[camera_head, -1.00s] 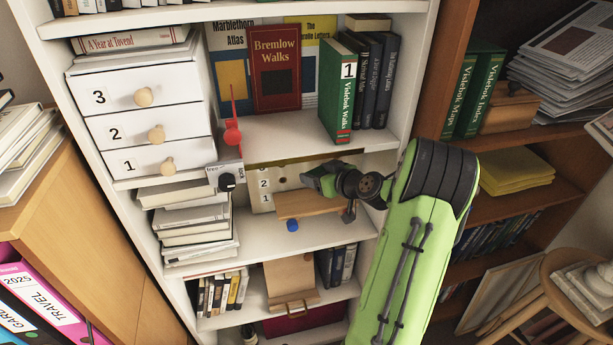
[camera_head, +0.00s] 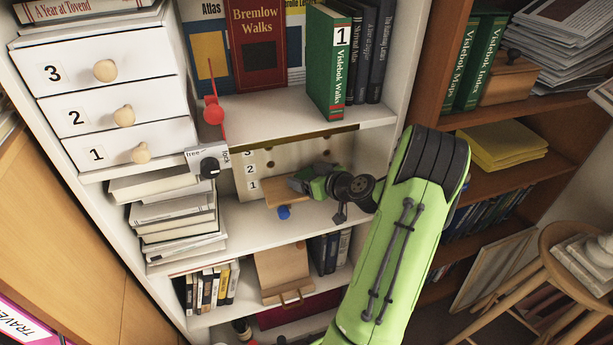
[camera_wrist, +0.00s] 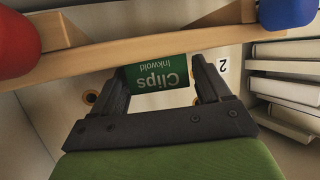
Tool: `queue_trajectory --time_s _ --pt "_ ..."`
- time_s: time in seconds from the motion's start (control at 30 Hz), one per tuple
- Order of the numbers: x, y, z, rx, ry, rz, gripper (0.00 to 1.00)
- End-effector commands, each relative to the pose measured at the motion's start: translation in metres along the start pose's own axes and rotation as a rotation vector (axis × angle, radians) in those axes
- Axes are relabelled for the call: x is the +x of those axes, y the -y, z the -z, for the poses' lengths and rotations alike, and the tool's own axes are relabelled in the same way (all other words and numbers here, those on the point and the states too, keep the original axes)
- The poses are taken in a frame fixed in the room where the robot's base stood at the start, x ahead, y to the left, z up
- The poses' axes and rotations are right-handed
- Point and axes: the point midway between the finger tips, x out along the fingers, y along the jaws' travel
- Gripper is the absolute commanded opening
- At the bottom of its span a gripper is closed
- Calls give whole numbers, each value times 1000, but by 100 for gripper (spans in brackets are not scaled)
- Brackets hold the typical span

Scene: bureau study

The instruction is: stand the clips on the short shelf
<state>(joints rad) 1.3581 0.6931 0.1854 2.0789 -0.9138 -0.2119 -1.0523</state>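The clips are a green box (camera_wrist: 157,76) lettered "Clips Inkwold", upside down in the wrist view. My gripper (camera_wrist: 159,80) has its two dark fingers apart, one at each side of the box; a thin gap seems to show at the right finger, but contact is unclear. In the head view my gripper (camera_head: 303,184) reaches into the compartment below the drawers, and the clips are hidden there. A wooden board (camera_head: 285,194) with a blue knob (camera_head: 284,212) is beside it. In the wrist view, the board (camera_wrist: 150,45) crosses above the fingers, with red and blue balls.
A pale panel (camera_head: 247,180) with numbers and holes stands behind the board. A stack of books (camera_head: 180,218) is to the left. A switch plate (camera_head: 208,162) and red pointer (camera_head: 213,110) are on the shelf edge above. Shelf surface right of the board is bare.

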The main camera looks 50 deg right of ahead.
Motion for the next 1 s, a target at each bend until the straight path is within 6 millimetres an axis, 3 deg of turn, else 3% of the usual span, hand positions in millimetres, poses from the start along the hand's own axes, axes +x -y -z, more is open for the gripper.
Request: queue_trajectory --time_s 0.4,0.8,1.0 --pt "-4 -1 4 0 0 -2 88" --pt "-103 -2 4 2 0 -6 88" --pt "-121 0 3 0 0 -1 88"
